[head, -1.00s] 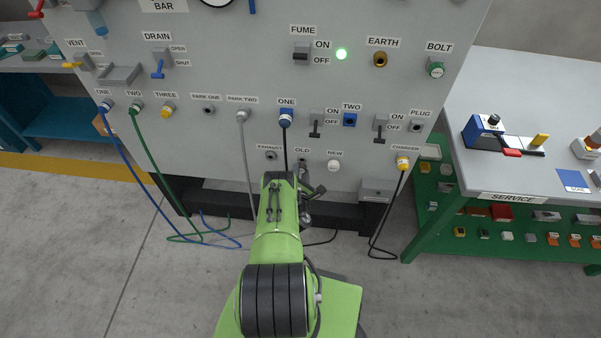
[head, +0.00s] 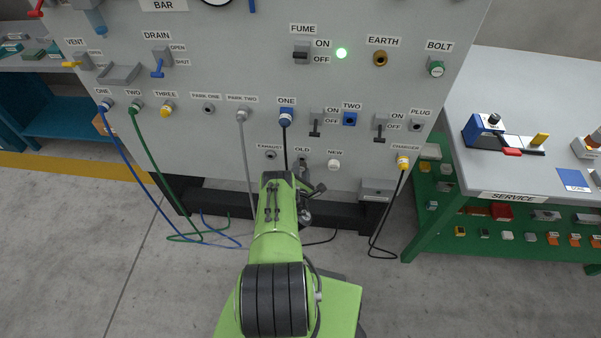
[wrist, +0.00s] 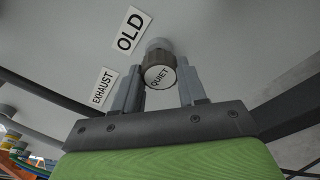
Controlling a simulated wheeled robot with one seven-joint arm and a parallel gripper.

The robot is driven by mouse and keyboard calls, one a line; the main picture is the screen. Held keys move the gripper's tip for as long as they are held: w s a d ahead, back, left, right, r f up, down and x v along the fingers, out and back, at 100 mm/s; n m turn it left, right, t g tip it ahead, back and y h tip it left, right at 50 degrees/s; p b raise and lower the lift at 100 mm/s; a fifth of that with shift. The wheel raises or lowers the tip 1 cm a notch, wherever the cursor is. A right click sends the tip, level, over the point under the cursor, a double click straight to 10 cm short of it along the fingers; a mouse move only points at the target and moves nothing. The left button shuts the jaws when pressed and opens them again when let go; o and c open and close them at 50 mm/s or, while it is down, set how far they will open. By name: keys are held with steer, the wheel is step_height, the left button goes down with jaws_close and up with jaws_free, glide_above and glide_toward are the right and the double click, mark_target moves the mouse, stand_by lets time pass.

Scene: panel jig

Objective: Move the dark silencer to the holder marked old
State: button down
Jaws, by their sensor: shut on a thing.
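The dark silencer (wrist: 157,74), a short brown-grey cylinder with a pale end face reading QUIET, is between the fingers of my gripper (wrist: 160,78) in the wrist view. My gripper is shut on it. A grey round fitting (wrist: 159,44) shows directly behind the silencer, beside the OLD label (wrist: 131,30). I cannot tell whether the silencer is seated in it or just in front. In the head view the holder marked old (head: 302,161) sits just above the end of my arm, and my fingers are hidden there.
The EXHAUST fitting (head: 270,155) is left of OLD, and the pale NEW one (head: 334,165) is right. A grey hose (head: 243,140) and a black cable (head: 285,145) hang nearby. The green service bench (head: 510,200) stands at the right.

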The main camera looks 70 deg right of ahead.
steer(key=shift+b+x, duration=0.9)
steer(key=shift+b, duration=0.05)
steer(key=c, duration=0.5)
jaws_free()
steer(key=shift+r, duration=0.1)
steer(key=shift+c, duration=0.2)
steer(key=shift+s, duration=0.1)
steer(key=p+v, duration=0.7)
steer(key=v, duration=0.8)
steer(key=shift+a, duration=0.4)
